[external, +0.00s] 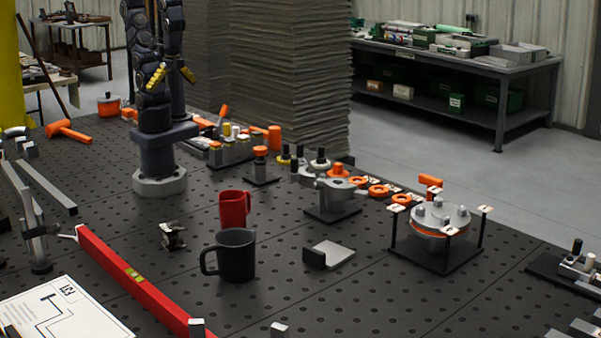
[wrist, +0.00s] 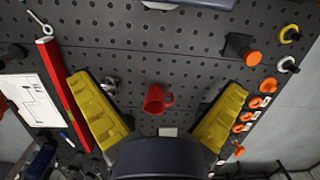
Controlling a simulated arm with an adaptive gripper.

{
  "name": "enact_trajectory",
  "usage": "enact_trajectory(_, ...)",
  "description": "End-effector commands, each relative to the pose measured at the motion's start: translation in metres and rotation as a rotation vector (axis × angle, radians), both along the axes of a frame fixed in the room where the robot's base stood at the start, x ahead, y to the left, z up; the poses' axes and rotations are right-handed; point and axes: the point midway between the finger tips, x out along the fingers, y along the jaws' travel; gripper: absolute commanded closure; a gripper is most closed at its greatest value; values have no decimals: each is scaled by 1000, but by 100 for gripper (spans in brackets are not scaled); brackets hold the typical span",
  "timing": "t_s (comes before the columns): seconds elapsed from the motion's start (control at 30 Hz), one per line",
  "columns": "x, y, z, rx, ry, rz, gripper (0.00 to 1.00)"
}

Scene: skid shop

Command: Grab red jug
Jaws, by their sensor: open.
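A red jug (external: 234,208) stands upright on the black perforated table (external: 330,290), just behind a black mug (external: 235,256) in the external view. The black mug cannot be clearly made out in the wrist view.
A small metal clamp (external: 172,235) is left of the jug. A grey angle bracket (external: 329,254) lies to the right. A long red level (external: 135,285) crosses the front left. Orange parts and a flanged fixture (external: 438,218) line the right side.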

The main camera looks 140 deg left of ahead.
Motion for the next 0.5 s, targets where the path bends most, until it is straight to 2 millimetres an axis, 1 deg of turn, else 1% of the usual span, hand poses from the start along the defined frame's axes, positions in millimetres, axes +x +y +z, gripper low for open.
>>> enact_trajectory(0.13, 1, 3, -2, 14, 16, -2, 0)
enact_trajectory(0.23, 6, 13, -7, 68, 64, -11, 0)
enact_trajectory(0.37, 18, 36, -17, 206, 175, -48, 0)
enact_trajectory(0.5, 36, 62, -27, 392, 304, -123, 0)
